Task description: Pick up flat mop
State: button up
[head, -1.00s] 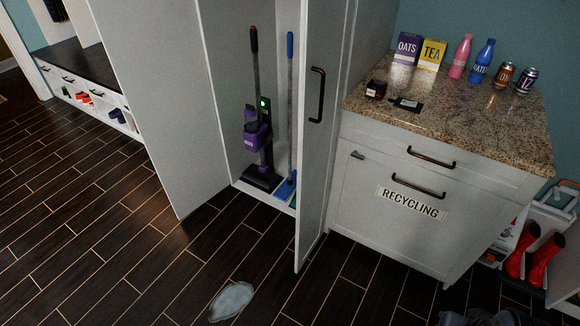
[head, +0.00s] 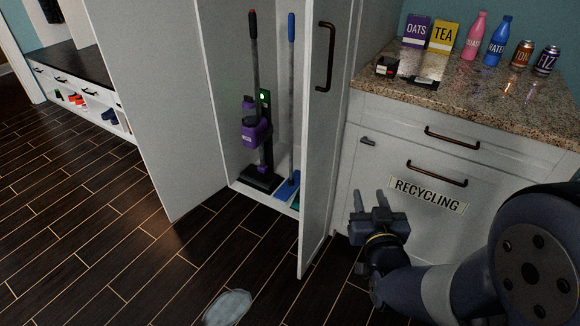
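The flat mop (head: 291,95) stands upright inside the open tall cabinet, on the right side. It has a blue grip at the top, a grey pole and a blue flat head (head: 288,186) on the cabinet floor. My gripper (head: 372,200) is in front of the recycling cabinet, to the right of the open cabinet door and apart from the mop. Its two fingers point up and are spread apart with nothing between them.
A purple and black stick vacuum (head: 257,135) stands left of the mop. The open right cabinet door (head: 321,150) stands between my gripper and the mop. A puddle (head: 228,307) lies on the floor. A granite counter (head: 500,95) holds boxes, bottles and cans.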

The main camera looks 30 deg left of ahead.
aim_at(286, 191)
jog(key=j+z, duration=0.35)
jog(key=j, duration=1.65)
jog(key=i+j+z, duration=0.1)
jog(key=j+z, duration=0.15)
jog(key=j, duration=0.75)
jog(key=j+z, duration=0.3)
jog(key=j, duration=0.7)
jog(key=i+j, duration=0.15)
jog(key=j, duration=0.2)
jog(key=i+j+z, duration=0.1)
jog(key=j, duration=0.25)
jog(key=i+j+z, duration=0.1)
jog(key=j, duration=0.3)
jog(key=i+l, duration=0.1)
jog(key=i+u, duration=0.05)
jog(key=i, duration=0.05)
